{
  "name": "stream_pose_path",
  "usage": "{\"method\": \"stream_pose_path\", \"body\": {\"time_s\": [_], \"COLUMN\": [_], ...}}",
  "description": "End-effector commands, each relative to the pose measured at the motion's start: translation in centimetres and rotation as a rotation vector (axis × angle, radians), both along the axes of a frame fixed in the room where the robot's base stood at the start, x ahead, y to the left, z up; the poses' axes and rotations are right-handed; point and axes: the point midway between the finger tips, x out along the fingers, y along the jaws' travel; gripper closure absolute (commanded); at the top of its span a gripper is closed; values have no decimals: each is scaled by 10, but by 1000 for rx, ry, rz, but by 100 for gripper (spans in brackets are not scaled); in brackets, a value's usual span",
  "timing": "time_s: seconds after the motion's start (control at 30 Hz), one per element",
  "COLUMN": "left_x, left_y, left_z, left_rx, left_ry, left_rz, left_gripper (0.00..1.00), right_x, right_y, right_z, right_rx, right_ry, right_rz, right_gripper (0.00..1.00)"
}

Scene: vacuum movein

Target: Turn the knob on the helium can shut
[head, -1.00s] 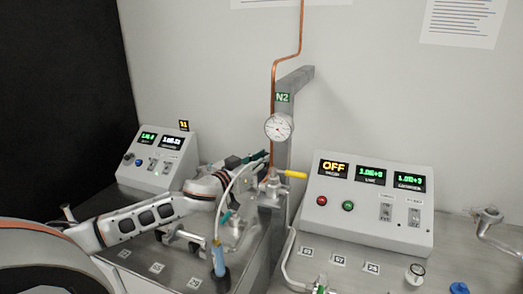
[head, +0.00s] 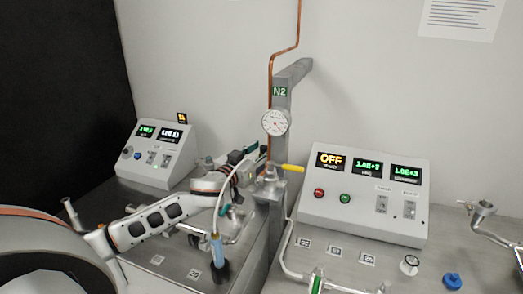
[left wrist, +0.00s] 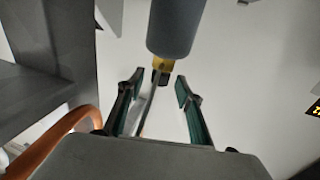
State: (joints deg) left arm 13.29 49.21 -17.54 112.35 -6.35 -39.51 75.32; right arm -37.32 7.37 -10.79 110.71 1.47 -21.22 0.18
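My left gripper (head: 254,154) is beside the grey N2 post, at the level of the pipe joint with the yellow handle (head: 292,168). In the left wrist view its green-padded fingers (left wrist: 160,90) are apart. A blue-grey cylinder with a brass-coloured neck (left wrist: 163,64) shows beyond and between the fingertips. I cannot tell whether this is the helium can, nor whether a finger touches it. No knob can be made out clearly. In the head view a blue cylinder (head: 217,248) with a pale tube stands in a dark holder below my left arm.
The N2 post (head: 280,130) carries a round gauge (head: 275,122) and a copper pipe (head: 271,75). A control box (head: 362,190) reading OFF stands right of it, a smaller box (head: 160,155) left. Metal pipework (head: 487,225) is at far right.

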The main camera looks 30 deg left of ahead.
Motion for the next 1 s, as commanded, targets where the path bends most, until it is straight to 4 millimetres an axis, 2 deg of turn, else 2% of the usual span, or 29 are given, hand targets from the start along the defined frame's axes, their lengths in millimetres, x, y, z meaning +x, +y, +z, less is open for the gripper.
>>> {"method": "stream_pose_path", "body": {"time_s": [0.27,0.8,1.0], "left_x": [-9,-85,-108], "left_y": [-1,-4,-5], "left_z": [-3,-3,-2], "left_rx": [-1,-1,-2], "left_ry": [4,4,2], "left_rz": [-1,-1,0], "left_gripper": [64,64,64], "right_x": [-1,0,0], "right_y": [2,1,1], "right_z": [0,0,0], "right_rx": [2,1,1], "right_ry": [2,0,0], "right_rz": [0,0,1], "right_gripper": [60,60,60]}}
